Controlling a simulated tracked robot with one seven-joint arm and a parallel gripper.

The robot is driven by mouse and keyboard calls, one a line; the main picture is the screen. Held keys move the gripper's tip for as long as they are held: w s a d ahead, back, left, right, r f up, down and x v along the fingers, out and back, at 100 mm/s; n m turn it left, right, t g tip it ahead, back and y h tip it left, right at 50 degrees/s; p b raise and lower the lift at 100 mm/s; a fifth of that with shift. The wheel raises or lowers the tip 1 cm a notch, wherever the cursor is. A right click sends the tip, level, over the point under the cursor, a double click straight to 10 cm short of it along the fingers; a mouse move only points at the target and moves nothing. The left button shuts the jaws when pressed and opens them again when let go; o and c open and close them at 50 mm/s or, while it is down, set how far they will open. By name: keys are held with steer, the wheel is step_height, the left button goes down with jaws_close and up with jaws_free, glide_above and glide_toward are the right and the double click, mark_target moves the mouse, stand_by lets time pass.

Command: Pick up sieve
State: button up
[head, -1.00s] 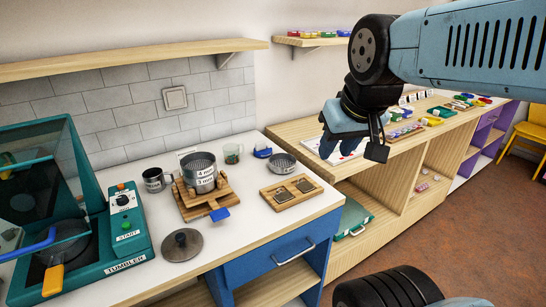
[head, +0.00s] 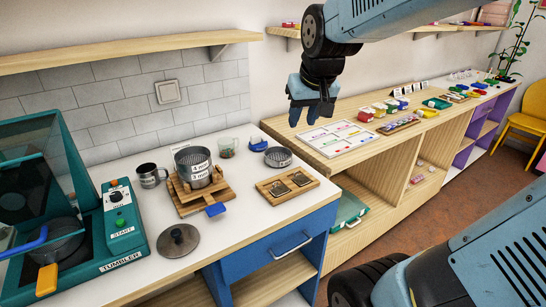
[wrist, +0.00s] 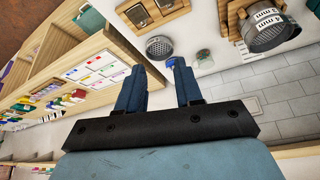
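A stack of grey metal sieves (head: 196,166), with labels that look like 4 mm and 3 mm, stands on a wooden stand (head: 184,203) on the white counter. It also shows at the top right of the wrist view (wrist: 268,35). A separate shallow sieve with a mesh bottom (head: 278,157) lies on the counter to the right; it shows near the top middle of the wrist view (wrist: 159,47). My gripper (head: 312,118) is open and empty, in the air to the right of and above the shallow sieve. Its fingers (wrist: 160,66) are apart.
A small blue item (head: 258,145) and a clear cup (head: 227,147) stand beside the shallow sieve. A shelf (head: 110,56) hangs above.

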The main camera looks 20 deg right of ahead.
steer(key=w+a+f, duration=0.1)
steer(key=w+f, duration=0.3)
steer(key=w, duration=0.7)
glide_toward(265, 154)
steer(key=shift+w+a+f+g, duration=0.1)
steer(key=shift+w+f+g, duration=0.1)
steer(key=shift+f, duration=0.3)
steer(key=shift+w+a+f+g, duration=0.1)
steer(key=shift+a+f+g, duration=0.1)
steer(key=shift+f, duration=0.35)
steer(key=shift+s+x, duration=0.15)
steer(key=shift+x, duration=1.2)
steer(key=shift+s+x, duration=0.15)
steer(key=shift+x, duration=1.25)
steer(key=shift+f, duration=0.1)
steer(key=shift+c, duration=0.3)
jaws_close()
